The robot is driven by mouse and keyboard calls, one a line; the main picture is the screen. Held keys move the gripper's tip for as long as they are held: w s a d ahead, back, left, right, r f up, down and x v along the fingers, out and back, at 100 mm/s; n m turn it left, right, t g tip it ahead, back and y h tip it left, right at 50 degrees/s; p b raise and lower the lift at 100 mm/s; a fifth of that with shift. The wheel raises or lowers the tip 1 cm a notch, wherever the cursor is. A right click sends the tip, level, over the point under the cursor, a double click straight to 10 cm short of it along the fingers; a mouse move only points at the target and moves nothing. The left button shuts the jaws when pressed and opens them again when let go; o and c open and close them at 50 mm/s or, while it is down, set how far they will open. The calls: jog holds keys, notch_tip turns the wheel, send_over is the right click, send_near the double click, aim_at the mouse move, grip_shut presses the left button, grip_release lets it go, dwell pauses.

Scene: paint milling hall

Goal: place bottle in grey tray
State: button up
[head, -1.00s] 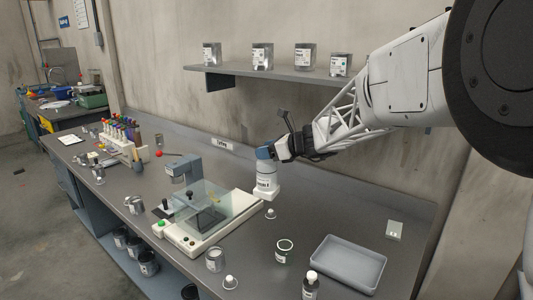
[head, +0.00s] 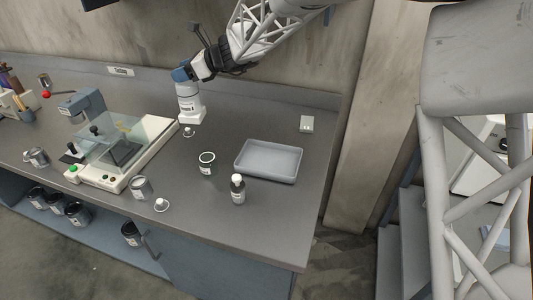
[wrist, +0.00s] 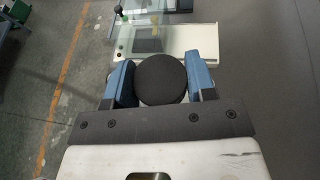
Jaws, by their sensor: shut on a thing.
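My gripper (head: 181,73) has blue fingers and is above the bench, just right of the glass-topped machine. In the wrist view its fingers (wrist: 160,70) are shut on a round black-topped thing. This appears to be the cap of the held bottle (wrist: 159,80). Whether that touches the bench is unclear. The grey tray (head: 268,175) is empty on the bench, right of my gripper. Another small, labelled bottle (head: 238,190) stands in front of the tray.
The glass-topped machine (head: 122,150) stands left of my gripper. An open tin (head: 206,163), a metal can (head: 140,188) and small white-topped pieces (head: 161,205) stand on the bench. A small pale box (head: 307,124) lies behind the tray.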

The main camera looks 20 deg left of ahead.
jog(key=s+d+f, duration=0.3)
jog(key=d, duration=0.8)
jog(key=s+d+f+m+t, duration=0.1)
jog(key=s+d+f, duration=0.2)
jog(key=d, duration=0.8)
jog(key=s+d+f+m+t, duration=0.1)
jog(key=s+d+f, duration=0.3)
jog(key=d, duration=0.7)
jog(key=shift+f, duration=0.4)
jog(key=shift+w, duration=0.1)
jog(key=w+a+f, duration=0.1)
jog(key=w+a, duration=0.7)
jog(key=w, duration=0.5)
jog(key=shift+w+a+f, duration=0.15)
jog(key=shift+w+f, duration=0.05)
jog(key=shift+w, duration=0.05)
jog(key=shift+f, duration=1.8)
